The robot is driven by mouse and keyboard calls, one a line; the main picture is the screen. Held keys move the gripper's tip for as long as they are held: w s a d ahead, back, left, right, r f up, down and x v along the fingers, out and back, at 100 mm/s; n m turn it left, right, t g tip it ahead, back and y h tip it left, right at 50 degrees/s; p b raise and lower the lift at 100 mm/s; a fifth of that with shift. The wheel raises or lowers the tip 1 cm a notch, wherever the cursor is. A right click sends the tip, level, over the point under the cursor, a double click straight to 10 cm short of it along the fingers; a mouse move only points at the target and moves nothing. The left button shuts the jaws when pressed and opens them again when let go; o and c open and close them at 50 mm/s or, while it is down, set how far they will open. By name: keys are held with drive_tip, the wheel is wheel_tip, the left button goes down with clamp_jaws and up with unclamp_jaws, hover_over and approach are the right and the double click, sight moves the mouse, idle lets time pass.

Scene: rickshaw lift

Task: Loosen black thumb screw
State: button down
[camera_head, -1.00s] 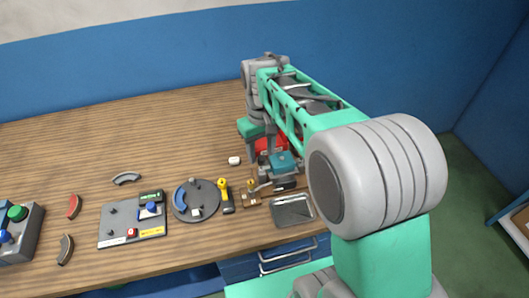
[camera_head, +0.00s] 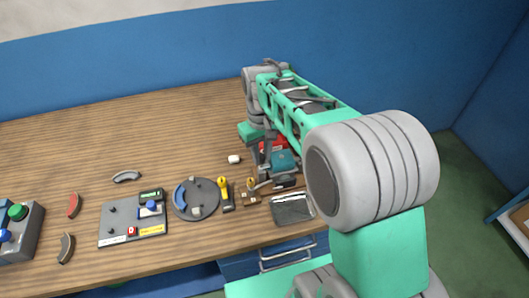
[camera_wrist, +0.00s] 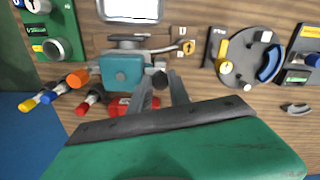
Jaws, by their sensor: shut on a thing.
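A teal block-shaped device (camera_wrist: 122,71) with grey metal parts stands near the front edge of the bench. It also shows in the head view (camera_head: 285,161), partly behind my arm. The black thumb screw (camera_wrist: 160,80) is a small dark round knob at the device's right side in the wrist view. My gripper (camera_wrist: 159,84) has one finger on each side of this knob and is shut on it. In the head view my gripper (camera_head: 263,160) reaches down beside the teal device, and the knob cannot be made out there.
A red object (camera_wrist: 130,105) lies close by the fingers. Screwdrivers with coloured handles (camera_wrist: 78,78) lie left of the device in the wrist view. A grey tray (camera_head: 292,208) sits at the bench front. A round grey plate (camera_head: 195,199) and a panel (camera_head: 118,220) stand left in the head view.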

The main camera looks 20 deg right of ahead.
drive_tip(key=shift+d, duration=0.1)
idle(0.4)
drive_tip(key=shift+n, duration=0.4)
drive_tip(key=n, duration=0.3)
drive_tip(key=shift+n, duration=0.4)
drive_tip(key=n+b, duration=0.1)
drive_tip(key=n, duration=0.3)
drive_tip(key=shift+n, duration=0.3)
drive_tip(key=n, duration=0.4)
drive_tip(key=shift+w, duration=0.1)
drive_tip(key=n, duration=0.4)
drive_tip(key=shift+n, duration=0.3)
